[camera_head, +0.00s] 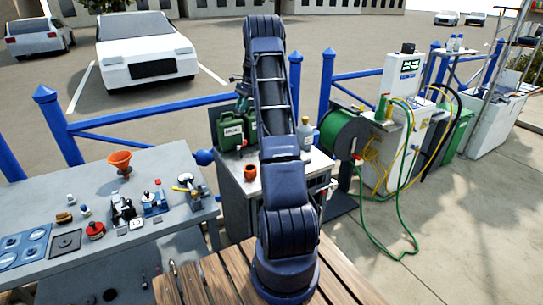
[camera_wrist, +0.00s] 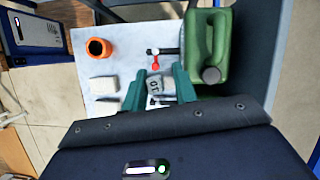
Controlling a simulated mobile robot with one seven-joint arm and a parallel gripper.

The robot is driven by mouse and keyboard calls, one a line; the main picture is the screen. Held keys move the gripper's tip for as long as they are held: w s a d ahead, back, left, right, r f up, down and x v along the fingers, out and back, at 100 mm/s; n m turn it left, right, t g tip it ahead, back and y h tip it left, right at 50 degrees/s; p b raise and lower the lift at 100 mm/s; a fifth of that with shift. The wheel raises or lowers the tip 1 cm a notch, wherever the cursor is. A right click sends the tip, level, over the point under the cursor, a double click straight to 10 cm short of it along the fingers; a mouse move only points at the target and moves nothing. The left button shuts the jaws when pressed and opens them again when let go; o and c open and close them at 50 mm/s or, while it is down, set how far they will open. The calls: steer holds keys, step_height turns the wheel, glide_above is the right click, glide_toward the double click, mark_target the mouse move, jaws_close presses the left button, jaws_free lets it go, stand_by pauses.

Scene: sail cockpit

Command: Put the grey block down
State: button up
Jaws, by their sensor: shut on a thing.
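In the wrist view my gripper (camera_wrist: 159,79) has its two teal fingers closed on the grey block (camera_wrist: 155,87), which has dark markings on its face. The block is over the pale cabinet top (camera_wrist: 122,42); I cannot tell whether it touches that surface. The grey cabinet (camera_head: 229,187) stands just behind my arm there.
A green jerrycan (camera_wrist: 221,40) stands right of the gripper. A small red-handled item (camera_wrist: 155,63) lies just beyond the fingers. An orange cup (camera_wrist: 98,48) and a pale block (camera_wrist: 103,84) are to the left, with bare surface between. A bottle (camera_head: 305,134) also stands there.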

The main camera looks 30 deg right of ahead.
mark_target(253, 150)
steer(key=s+d+m+t, duration=0.2)
steer(key=d+m+t, duration=0.1)
steer(key=d+m, duration=0.4)
steer(key=f, duration=2.4)
steer(key=shift+w+a+f, duration=0.1)
steer(key=shift+a, duration=0.2)
steer(key=o, duration=1)
steer(key=shift+f, duration=0.1)
steer(key=shift+c, duration=0.2)
